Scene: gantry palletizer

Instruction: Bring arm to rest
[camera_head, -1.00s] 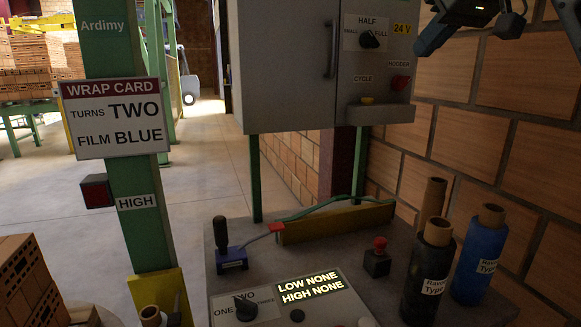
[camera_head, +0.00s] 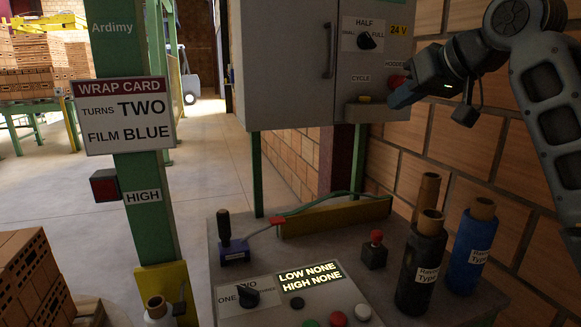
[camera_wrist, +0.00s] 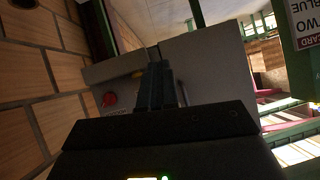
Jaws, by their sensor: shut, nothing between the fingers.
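My gripper (camera_head: 400,96) is in the upper right of the head view, in front of the lower right corner of the grey control cabinet (camera_head: 282,70). Its fingers are together and hold nothing. They point left and partly cover the red button (camera_head: 396,81); I cannot tell whether they touch the cabinet. My arm is bent, coming in from the right edge. In the wrist view the closed fingers (camera_wrist: 157,84) point at the cabinet face, with the red button (camera_wrist: 109,99) just left of them.
A bench below carries a selector panel (camera_head: 255,300), a joystick (camera_head: 226,240), a red-capped button box (camera_head: 374,250), a black film roll (camera_head: 421,262) and a blue one (camera_head: 474,246). A brick wall (camera_head: 440,140) stands close behind my arm. A green post with a wrap card (camera_head: 125,115) is left.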

